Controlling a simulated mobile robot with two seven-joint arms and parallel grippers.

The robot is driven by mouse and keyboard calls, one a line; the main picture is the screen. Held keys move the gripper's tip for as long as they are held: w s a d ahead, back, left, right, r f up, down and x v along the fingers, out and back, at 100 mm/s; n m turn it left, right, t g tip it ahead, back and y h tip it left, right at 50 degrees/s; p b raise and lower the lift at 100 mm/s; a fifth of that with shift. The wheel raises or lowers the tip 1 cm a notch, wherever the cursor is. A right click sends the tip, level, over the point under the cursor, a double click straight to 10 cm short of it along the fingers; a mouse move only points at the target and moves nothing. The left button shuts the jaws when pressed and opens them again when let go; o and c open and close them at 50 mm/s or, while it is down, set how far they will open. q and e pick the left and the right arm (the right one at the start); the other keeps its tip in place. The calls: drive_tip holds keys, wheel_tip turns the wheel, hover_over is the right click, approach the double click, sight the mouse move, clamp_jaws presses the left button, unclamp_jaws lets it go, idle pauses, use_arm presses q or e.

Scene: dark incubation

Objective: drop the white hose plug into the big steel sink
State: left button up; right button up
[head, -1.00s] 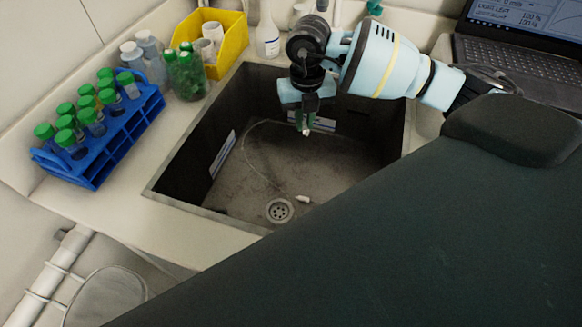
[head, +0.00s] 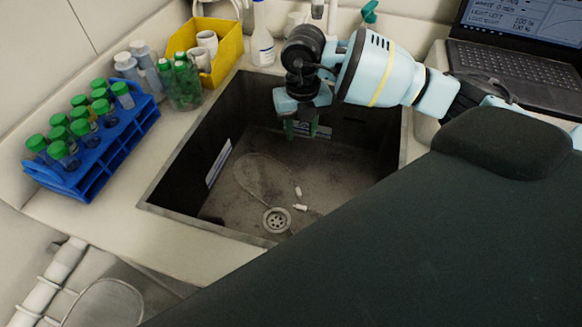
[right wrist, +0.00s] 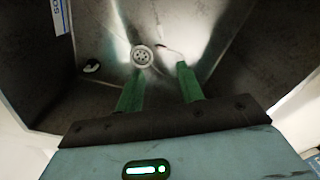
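The big steel sink (head: 172,190) is set into the counter, with a round drain (head: 277,220) in its floor. My right gripper (head: 303,134) points down inside the sink opening, with its green fingers apart and empty. The right wrist view shows the same gap (right wrist: 157,78). Two small white pieces show low in the sink: the white hose plug (head: 298,191) and, just below it in the picture, a white piece (head: 300,207) by the thin hose. I cannot tell whether the plug is at rest. My left gripper is not in view.
A blue rack (head: 95,150) of green-capped tubes and a yellow bin (head: 228,52) stand left of and behind the sink. Bottles stand beside the bin. A laptop (head: 510,75) sits at the back right. The front left counter is clear.

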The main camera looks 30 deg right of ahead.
wheel_tip(320, 180, up, 7)
idle(0.4)
idle(0.6)
